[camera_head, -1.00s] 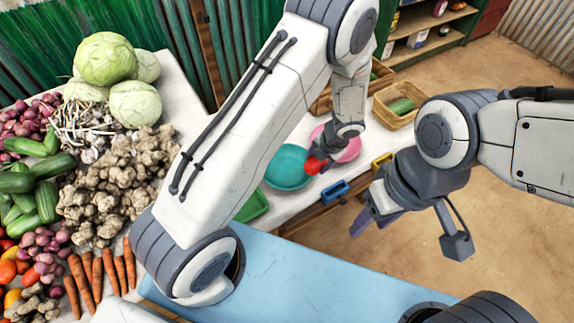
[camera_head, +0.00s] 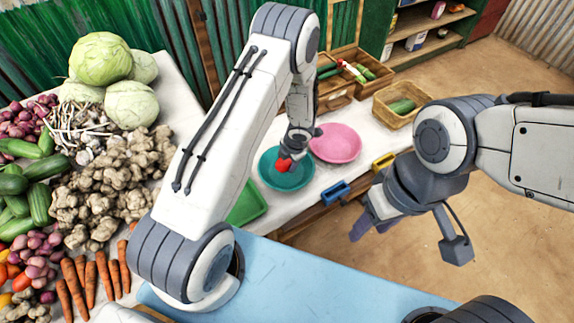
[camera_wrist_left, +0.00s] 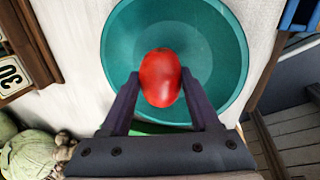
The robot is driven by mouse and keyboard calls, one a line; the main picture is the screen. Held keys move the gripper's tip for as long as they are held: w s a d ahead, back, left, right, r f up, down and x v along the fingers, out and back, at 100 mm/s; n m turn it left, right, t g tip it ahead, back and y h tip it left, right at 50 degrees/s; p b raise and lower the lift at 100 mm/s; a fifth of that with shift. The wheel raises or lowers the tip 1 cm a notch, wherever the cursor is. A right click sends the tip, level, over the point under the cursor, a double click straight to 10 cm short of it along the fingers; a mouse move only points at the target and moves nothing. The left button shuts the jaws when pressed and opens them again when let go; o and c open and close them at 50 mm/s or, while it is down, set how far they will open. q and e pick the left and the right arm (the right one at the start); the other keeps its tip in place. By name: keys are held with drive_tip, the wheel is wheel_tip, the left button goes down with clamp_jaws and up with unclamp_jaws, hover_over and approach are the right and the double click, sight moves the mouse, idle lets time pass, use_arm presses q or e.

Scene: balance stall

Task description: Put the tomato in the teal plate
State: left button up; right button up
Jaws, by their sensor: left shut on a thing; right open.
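The red tomato (camera_head: 284,165) is held in my left gripper (camera_head: 286,160), over the teal plate (camera_head: 300,183). In the left wrist view the tomato (camera_wrist_left: 160,78) sits between the two fingertips (camera_wrist_left: 160,90), with the teal plate (camera_wrist_left: 222,55) behind it. The tomato appears above the plate's inside; I cannot tell if it touches the plate. My left gripper is shut on the tomato. My right gripper (camera_head: 368,222) is open and empty, out over the floor to the right of the table.
A pink plate (camera_head: 336,142) stands right of the teal plate. A green tray (camera_head: 246,206) lies to its left, and blue (camera_head: 336,190) and yellow (camera_head: 383,161) handled items line the table edge. A basket (camera_head: 400,118) and wooden crate are behind. Vegetables fill the left.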

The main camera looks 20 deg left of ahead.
use_arm(q)
drive_tip(key=shift+f, duration=1)
drive_tip(key=shift+f, duration=0.15)
drive_tip(key=o, duration=1.4)
drive_tip(key=shift+o, duration=0.2)
